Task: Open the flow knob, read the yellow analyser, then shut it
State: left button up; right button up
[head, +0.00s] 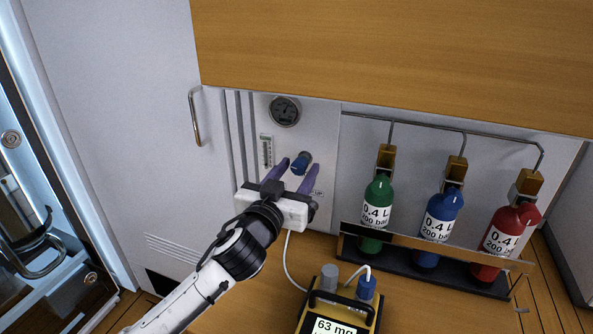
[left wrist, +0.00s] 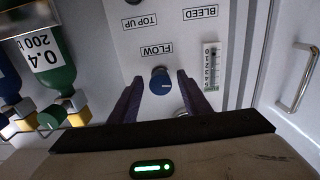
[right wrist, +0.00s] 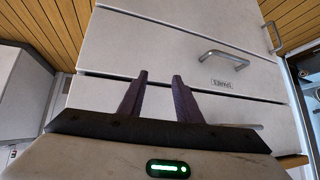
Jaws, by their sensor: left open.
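The blue flow knob (head: 302,162) sticks out of the white panel, below a round gauge (head: 285,111). In the left wrist view the knob (left wrist: 160,82) sits under the FLOW label (left wrist: 157,49). My left gripper (head: 290,171) is open, its purple fingers pointing at the panel on either side of the knob, with gaps visible. The yellow analyser (head: 314,306) stands on the wooden bench, and its display reads 63 mg, its lower part cut off. My right gripper (right wrist: 160,82) is open and empty, facing white drawers.
Green (head: 376,206), blue (head: 439,220) and red (head: 510,232) gas bottles stand in a rack right of the panel, joined by a pipe. A wooden cabinet (head: 400,60) overhangs above. A scale (head: 266,152) is left of the knob. A white drawer front (right wrist: 190,45) faces my right gripper.

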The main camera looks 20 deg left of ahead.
pick_arm(q)
jog(key=c, duration=1)
jog(key=shift+n, duration=0.3)
jog(key=shift+n, duration=1.2)
jog(key=shift+n+p, duration=0.45)
jog(key=shift+n, duration=1.35)
jog(key=o, duration=1)
